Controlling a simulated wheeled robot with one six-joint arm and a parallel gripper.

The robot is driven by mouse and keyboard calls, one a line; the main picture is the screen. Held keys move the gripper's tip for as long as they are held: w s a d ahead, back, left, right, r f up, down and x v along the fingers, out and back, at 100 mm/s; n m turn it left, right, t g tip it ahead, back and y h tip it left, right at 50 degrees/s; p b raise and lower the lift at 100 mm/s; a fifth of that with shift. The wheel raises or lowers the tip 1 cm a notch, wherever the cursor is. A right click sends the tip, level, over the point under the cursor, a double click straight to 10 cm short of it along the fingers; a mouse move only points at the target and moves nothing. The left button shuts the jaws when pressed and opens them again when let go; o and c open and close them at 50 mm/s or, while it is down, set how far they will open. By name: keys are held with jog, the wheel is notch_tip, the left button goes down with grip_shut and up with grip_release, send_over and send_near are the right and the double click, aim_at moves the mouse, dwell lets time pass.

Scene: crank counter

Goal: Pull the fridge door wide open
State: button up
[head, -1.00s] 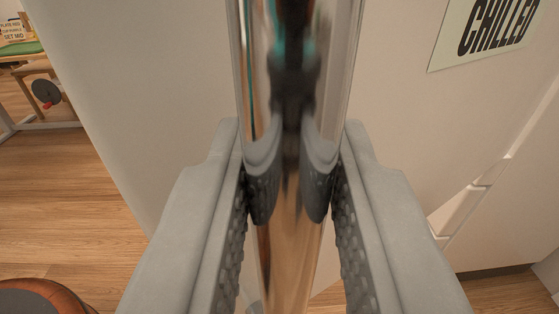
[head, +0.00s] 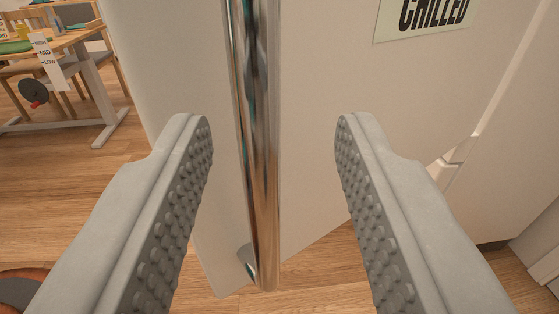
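The pale fridge door (head: 310,150) fills the middle of the view, with a "CHILLED" label (head: 430,14) at the top. Its left edge and slanting lower edge show, with floor visible below and to the left. The door appears to stand at an angle, but how far open it is I cannot tell exactly. A shiny upright bar handle (head: 258,150) runs down the door, its lower mount showing near the bottom. My gripper (head: 270,122) is open, its two grey padded fingers apart on either side of the handle in the picture, touching nothing visible. The handle appears nearer the left finger.
A wooden table (head: 62,40) with chairs and a crank wheel (head: 33,91) stands at the far left. A brown round object (head: 25,288) shows at the lower left corner. Pale cabinet fronts (head: 510,150) stand at right.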

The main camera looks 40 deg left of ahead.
jog(key=v, duration=1.2)
jog(key=shift+s+d, duration=0.25)
